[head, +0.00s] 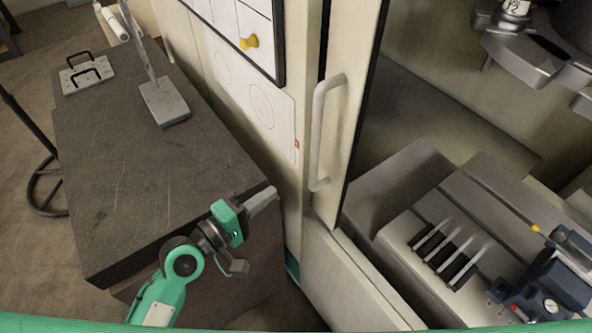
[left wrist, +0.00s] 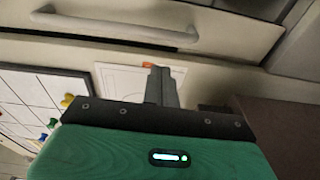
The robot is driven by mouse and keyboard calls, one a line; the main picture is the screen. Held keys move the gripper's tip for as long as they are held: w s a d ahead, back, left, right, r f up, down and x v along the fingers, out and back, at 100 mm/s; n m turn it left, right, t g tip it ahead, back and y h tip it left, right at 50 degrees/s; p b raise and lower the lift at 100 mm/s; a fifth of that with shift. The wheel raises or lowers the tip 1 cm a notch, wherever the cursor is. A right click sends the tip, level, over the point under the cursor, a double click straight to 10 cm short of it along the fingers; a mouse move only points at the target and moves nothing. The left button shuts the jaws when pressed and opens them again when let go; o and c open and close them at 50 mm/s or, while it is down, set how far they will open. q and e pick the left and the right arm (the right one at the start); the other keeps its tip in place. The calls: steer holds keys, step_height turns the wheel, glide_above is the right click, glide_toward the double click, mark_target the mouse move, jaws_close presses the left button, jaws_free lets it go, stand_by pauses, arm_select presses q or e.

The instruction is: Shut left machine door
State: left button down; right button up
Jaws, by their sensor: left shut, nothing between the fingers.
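The left machine door (head: 348,110) is a cream panel with a pale vertical bar handle (head: 322,130). To its right the machine's inside is open to view. My left gripper (head: 272,192) is shut and empty, left of and below the handle, with a gap between them. In the left wrist view the shut fingers (left wrist: 161,80) point toward the cream machine front, and the handle (left wrist: 115,26) runs across the upper left, apart from the fingers. My right gripper does not show.
A dark granite table (head: 130,190) stands left of the machine and holds a grey stand (head: 165,102) and a plate with black handles (head: 86,75). A whiteboard (head: 235,25) with a yellow magnet hangs on the machine side. Inside the machine are a bed (head: 410,165) and a vise (head: 550,285).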

arm_select(q)
steer(key=p+x, duration=0.4)
steer(key=x, duration=0.6)
steer(key=shift+r, duration=0.25)
